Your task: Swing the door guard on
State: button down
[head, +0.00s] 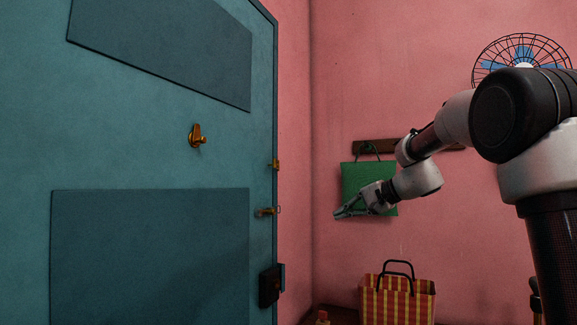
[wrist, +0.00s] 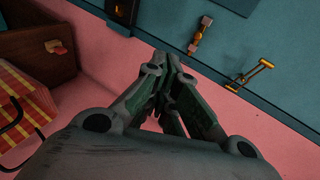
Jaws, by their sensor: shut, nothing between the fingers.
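The door guard (wrist: 250,75) shows in the wrist view as a narrow brass bar loop near the edge of the teal door (head: 150,150). In the head view, a small brass fitting (head: 275,164) at the door's right edge looks like part of it; I cannot tell how its bar stands across the edge. My gripper (head: 340,213) is shut and empty, right of the door and apart from it, in front of a green bag. In the wrist view its fingers (wrist: 172,78) meet, pointing toward the door edge, with the guard off to their right.
Below the guard are a brass bolt-like fitting (head: 265,212) and a black lock box (head: 270,285). A brass knob (head: 197,136) sits farther in on the door. The green bag (head: 360,179) hangs on the pink wall. A striped bag (head: 398,303) stands below; a fan (head: 520,60) is upper right.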

jog(key=w+a+r+m+t+y, duration=0.1)
jog(key=w+a+r+y, duration=0.1)
jog(key=r, duration=0.5)
jog(key=w+a+r+t+y, duration=0.1)
jog(key=a+r+t+y, duration=0.1)
jog(key=r, duration=0.6)
jog(key=s+a+x, duration=0.1)
jog(key=x, duration=1.2)
jog(key=shift+s+a+f, duration=0.3)
jog(key=shift+s+f, duration=0.1)
jog(key=shift+s, duration=0.05)
jog(key=a, duration=0.3)
jog(key=shift+s+a, duration=0.1)
jog(key=shift+a, duration=0.3)
